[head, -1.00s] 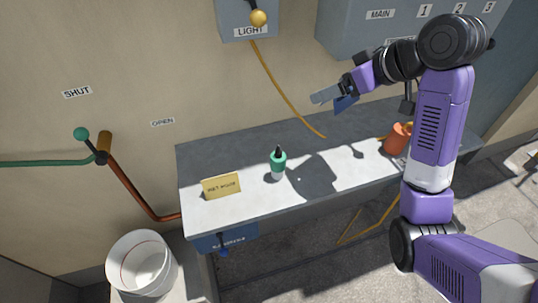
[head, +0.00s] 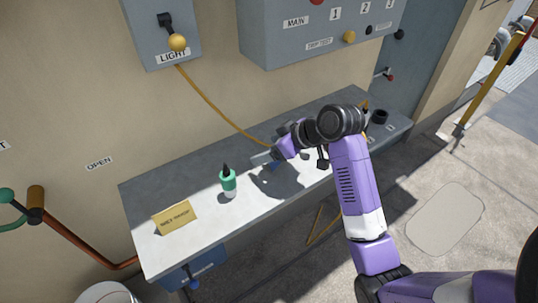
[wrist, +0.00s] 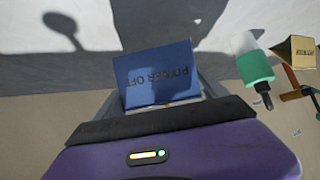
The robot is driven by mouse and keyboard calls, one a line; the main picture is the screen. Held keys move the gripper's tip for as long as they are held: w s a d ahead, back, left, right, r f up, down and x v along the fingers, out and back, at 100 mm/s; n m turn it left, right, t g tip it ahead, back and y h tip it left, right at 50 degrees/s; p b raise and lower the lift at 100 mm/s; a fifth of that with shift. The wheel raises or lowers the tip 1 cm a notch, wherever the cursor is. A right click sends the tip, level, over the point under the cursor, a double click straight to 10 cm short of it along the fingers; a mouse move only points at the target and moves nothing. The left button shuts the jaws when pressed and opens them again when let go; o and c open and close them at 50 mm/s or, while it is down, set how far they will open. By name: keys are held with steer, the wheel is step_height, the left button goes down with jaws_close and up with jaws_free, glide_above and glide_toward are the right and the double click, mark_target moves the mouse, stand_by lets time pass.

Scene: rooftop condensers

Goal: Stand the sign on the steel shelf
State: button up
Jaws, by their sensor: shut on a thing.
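A blue sign (wrist: 155,72) reading "POWER OFF" sits between the fingers of my gripper (wrist: 160,88); its lettering is upside down in the wrist view. My gripper (head: 262,160) is shut on the sign and is over the middle of the steel shelf (head: 200,238), right of the green bottle. In the head view only a small blue part of the sign (head: 272,165) shows. A shadow lies on the shelf just below it. I cannot tell whether the sign touches the shelf.
A green-and-white bottle (head: 228,183) stands left of my gripper, and a yellow folded sign (head: 175,218) is farther left. A black round thing (head: 380,117) is at the shelf's right end. An orange cable (head: 215,105) hangs down the wall. Shelf between bottle and yellow sign is clear.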

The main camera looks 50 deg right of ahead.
steer(key=shift+f, duration=1.5)
steer(key=shift+f, duration=0.15)
steer(key=o, duration=1.3)
steer(key=shift+r, duration=0.2)
steer(key=v, duration=1.2)
steer(key=shift+w, duration=0.1)
